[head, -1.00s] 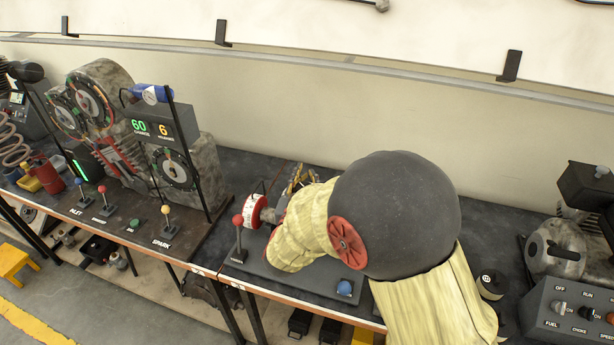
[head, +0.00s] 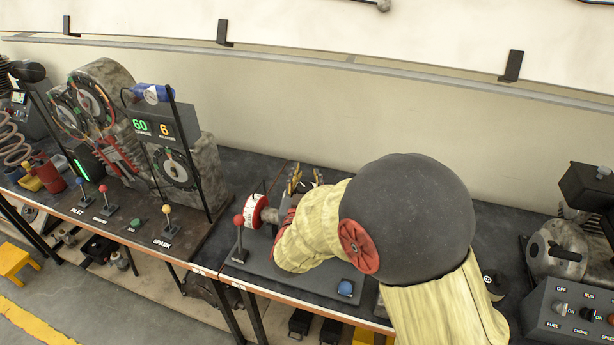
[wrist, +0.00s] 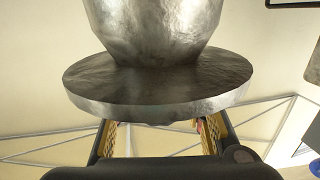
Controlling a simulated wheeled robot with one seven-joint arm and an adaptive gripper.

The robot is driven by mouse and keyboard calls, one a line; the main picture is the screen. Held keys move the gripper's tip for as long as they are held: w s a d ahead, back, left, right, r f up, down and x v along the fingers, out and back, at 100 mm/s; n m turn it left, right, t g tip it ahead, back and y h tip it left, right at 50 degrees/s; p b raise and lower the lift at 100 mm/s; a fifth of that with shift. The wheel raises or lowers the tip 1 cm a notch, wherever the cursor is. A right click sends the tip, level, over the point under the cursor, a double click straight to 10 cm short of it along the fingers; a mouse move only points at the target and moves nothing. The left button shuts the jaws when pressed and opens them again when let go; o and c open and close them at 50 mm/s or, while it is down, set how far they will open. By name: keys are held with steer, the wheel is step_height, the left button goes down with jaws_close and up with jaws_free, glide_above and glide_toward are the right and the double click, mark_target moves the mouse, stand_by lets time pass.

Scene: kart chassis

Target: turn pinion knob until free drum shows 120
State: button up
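A red-rimmed drum (head: 256,209) with a white face stands on the grey bench unit (head: 262,262) in the head view. Its markings are too small to read. My gripper (head: 305,180) is just right of the drum, with its yellow-padded fingers spread and pointing up. My arm hides much of the unit, and I cannot make out the pinion knob there. In the wrist view, a grey metal flanged body (wrist: 158,82) fills the top middle and covers the fingertips. I cannot tell which part it is. My gripper (wrist: 160,138) shows its fingers apart, with nothing visible between them.
A red-knobbed lever (head: 238,220) stands just left of the drum, and a blue button (head: 346,288) is at the unit's front right. An engine stand with a display (head: 155,127) reading 60 and 6 is left. A switch box (head: 570,312) is at right.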

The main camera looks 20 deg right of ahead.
mark_target(303, 193)
steer(key=shift+o, duration=1.2)
steer(key=v, duration=1.2)
